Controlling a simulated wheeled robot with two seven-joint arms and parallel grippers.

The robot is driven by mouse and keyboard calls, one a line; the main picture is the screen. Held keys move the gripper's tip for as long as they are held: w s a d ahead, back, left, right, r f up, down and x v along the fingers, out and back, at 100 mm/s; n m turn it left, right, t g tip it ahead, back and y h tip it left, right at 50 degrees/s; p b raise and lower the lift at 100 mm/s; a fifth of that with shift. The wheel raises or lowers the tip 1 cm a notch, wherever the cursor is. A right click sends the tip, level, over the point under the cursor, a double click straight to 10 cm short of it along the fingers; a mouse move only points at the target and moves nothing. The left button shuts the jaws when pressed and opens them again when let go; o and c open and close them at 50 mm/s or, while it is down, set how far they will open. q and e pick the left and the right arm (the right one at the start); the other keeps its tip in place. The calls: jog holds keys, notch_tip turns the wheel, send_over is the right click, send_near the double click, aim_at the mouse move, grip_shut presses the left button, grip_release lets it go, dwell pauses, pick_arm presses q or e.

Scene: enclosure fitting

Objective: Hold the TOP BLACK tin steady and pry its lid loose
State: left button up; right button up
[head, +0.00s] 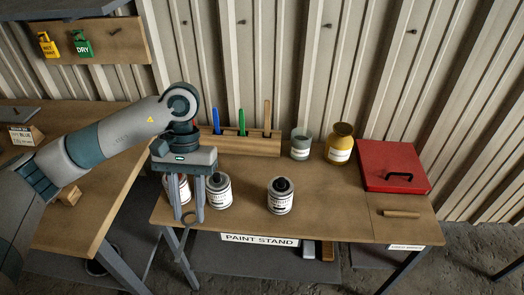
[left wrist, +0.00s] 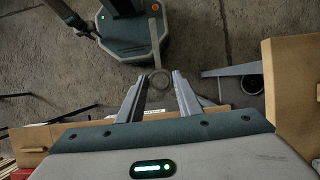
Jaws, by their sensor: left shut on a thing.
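My left gripper (head: 188,219) hangs at the front left edge of the paint stand. It is shut on a thin metal tool with a ring end (head: 189,212). In the left wrist view the tool (left wrist: 155,45) runs out from between the fingertips (left wrist: 159,76), its ring between them. A tin with a black top (head: 280,196) stands upright on the stand, to the right of the gripper and apart from it. The label writing is too small to read. My right gripper is not in view.
The paint stand (head: 330,212) has a wooden rack (head: 250,146) with upright coloured handles at the back. A glass jar (head: 300,145), an amber jar (head: 339,145) and a red case (head: 393,166) stand to the right. The board right of the black-topped tin is clear.

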pick_arm(q)
jog(key=shift+d, duration=0.1)
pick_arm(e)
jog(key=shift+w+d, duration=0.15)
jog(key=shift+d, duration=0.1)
